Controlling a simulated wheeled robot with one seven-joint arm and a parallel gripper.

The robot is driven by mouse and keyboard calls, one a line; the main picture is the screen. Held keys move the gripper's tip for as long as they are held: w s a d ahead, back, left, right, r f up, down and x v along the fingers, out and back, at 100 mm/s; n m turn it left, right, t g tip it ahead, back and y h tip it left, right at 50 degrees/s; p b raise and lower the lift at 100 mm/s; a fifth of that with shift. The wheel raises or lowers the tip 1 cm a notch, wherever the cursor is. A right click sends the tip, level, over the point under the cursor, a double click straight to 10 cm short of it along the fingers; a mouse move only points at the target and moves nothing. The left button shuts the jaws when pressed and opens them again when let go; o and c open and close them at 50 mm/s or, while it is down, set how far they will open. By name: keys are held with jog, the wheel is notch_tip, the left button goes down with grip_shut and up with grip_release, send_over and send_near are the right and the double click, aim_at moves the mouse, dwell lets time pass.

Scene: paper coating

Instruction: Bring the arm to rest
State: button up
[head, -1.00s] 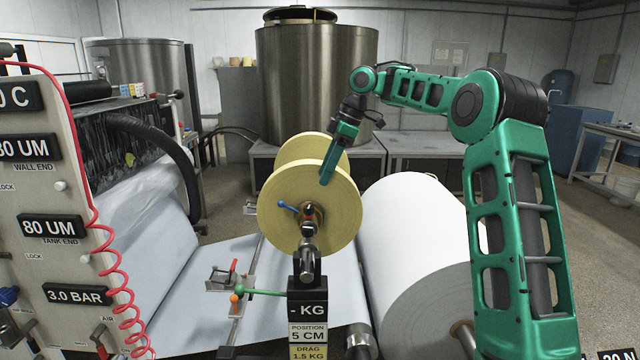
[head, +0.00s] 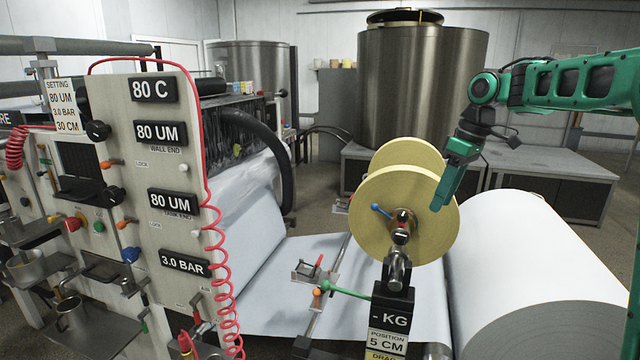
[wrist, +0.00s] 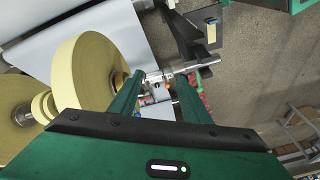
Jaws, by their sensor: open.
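My green arm (head: 570,80) reaches in from the right in the head view, above a white paper roll. My gripper (head: 438,205) hangs with its fingers pointing down, in front of the right part of the near yellow reel's face in the picture. In the wrist view my gripper (wrist: 160,88) shows two parted green fingers with nothing held between them. The near yellow reel (wrist: 88,75) lies left of the fingers there, close to the left one; whether they touch is unclear. A metal shaft end (wrist: 195,65) shows beyond the fingertips.
The near yellow reel (head: 375,225) stands on a spindle behind a "- KG" post (head: 393,310). The large white roll (head: 540,255) is below my arm. A control panel (head: 150,200) with a coiled red hose stands left. Open floor lies right in the wrist view (wrist: 255,70).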

jog(key=s+d+f+m, duration=0.3)
jog(key=s+f+m, duration=0.1)
jog(key=s, duration=0.9)
jog(key=s+d+f+m+h, duration=0.1)
jog(key=s+d+f+m, duration=0.3)
jog(key=s, duration=1)
jog(key=s+d+f+m+g+h, duration=0.1)
jog(key=s+d+f+m, duration=0.2)
jog(key=s, duration=1)
notch_tip(320, 180, down, 3)
jog(key=m, duration=0.4)
jog(key=shift+s+d+m, duration=0.2)
jog(key=shift+s+m, duration=0.1)
jog(key=shift+w+f+h, duration=0.2)
jog(key=shift+w+h, duration=0.1)
jog(key=shift+w, duration=0.35)
